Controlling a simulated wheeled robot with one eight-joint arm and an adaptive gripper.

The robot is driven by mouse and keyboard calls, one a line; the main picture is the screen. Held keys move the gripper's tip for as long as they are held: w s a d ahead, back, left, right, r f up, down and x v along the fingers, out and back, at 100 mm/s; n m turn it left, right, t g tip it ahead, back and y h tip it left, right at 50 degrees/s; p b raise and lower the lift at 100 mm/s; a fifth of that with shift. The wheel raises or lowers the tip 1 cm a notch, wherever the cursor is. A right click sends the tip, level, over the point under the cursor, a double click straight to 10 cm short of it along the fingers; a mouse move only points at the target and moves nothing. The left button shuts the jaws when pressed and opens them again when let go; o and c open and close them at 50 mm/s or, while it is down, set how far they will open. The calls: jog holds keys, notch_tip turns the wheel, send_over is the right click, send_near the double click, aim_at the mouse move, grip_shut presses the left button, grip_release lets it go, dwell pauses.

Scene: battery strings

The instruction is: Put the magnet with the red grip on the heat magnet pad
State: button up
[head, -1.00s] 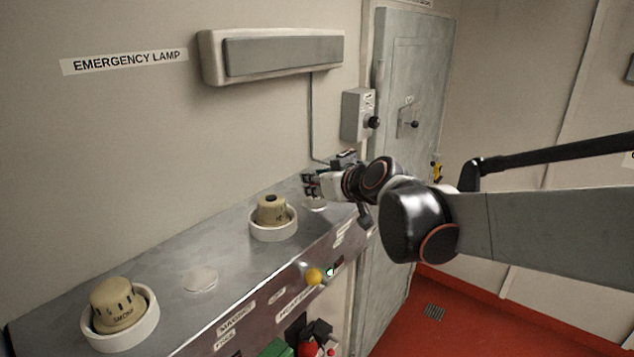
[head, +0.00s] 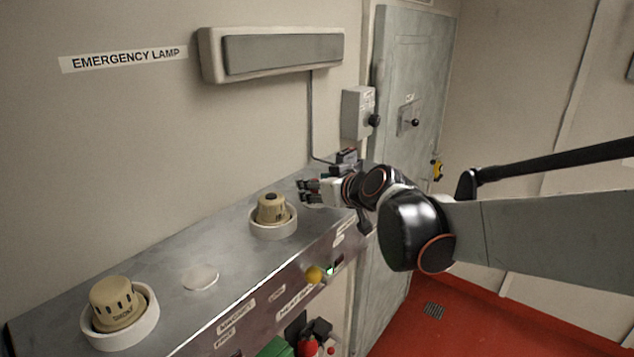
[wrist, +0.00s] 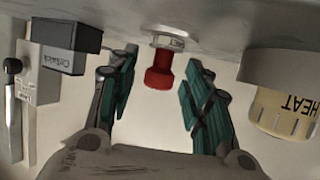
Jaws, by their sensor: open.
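The magnet with the red grip (wrist: 159,72) shows in the wrist view between my gripper's fingers, with clear gaps on both sides. The wrist view looks upside down. The magnet's pale metal base (wrist: 168,41) meets the shelf surface at a round disc (wrist: 185,29), which appears to be the pad beside the heat detector. My gripper (wrist: 160,92) is open around the grip and not touching it. In the head view my gripper (head: 308,190) is low over the shelf's far end, hiding the magnet. The heat detector (head: 272,209) stands in a white ring left of it.
The metal shelf (head: 235,245) also bears a bare disc (head: 200,277) and a smoke detector (head: 118,303). A grey switch box (head: 357,112) is on the wall beyond the gripper.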

jog(key=b+v, duration=0.1)
jog(key=v, duration=1.1)
jog(key=s+d+f+m+g+h, duration=0.2)
jog(key=s+d+f+m+h, duration=0.1)
jog(key=s+d+f, duration=0.4)
jog(key=s+d+f+m+g+h, duration=0.2)
jog(key=s+d+f, duration=0.5)
jog(key=s, duration=0.6)
jog(key=shift+s+d+f+m+g+h, duration=0.15)
jog(key=shift+s+f+m+g+h, duration=0.3)
jog(key=shift+f+h, duration=0.45)
jog(key=shift+w+r, duration=0.1)
